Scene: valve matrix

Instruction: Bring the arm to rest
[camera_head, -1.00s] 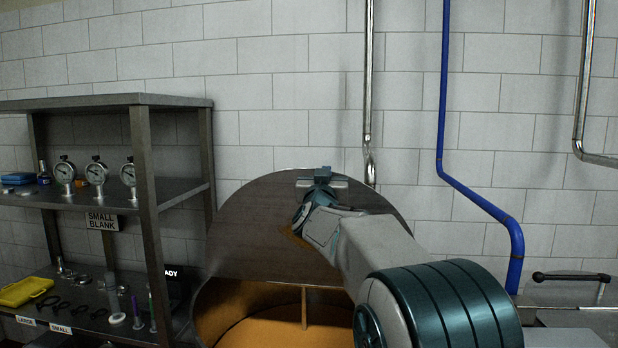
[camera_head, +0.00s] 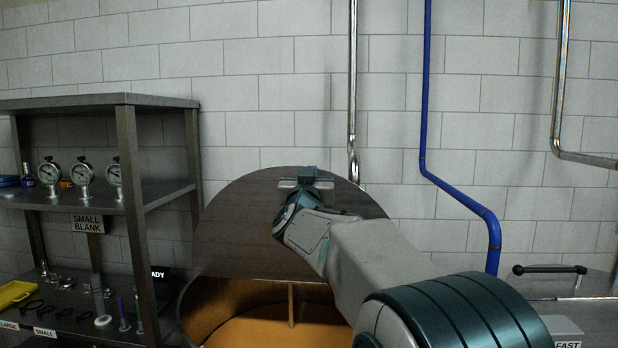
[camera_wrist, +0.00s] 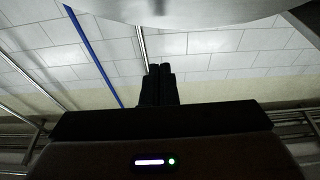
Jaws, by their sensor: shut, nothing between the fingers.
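My gripper shows in the wrist view (camera_wrist: 158,85) as dark fingers close together, shut and empty, against the tiled wall. In the head view my arm reaches up and left from the lower right. Its wrist end lies in front of a round brown lid (camera_head: 235,235), which stands tilted up behind an open round vessel (camera_head: 225,310) with an orange inside. The fingertips are hard to make out in the head view. I cannot tell whether the arm touches the lid.
A metal shelf (camera_head: 125,100) with gauges (camera_head: 82,172), a yellow tray (camera_head: 15,293) and small parts stands at left. A blue pipe (camera_head: 424,100) and steel pipes (camera_head: 352,80) run down the wall. A black handle (camera_head: 548,269) is at lower right.

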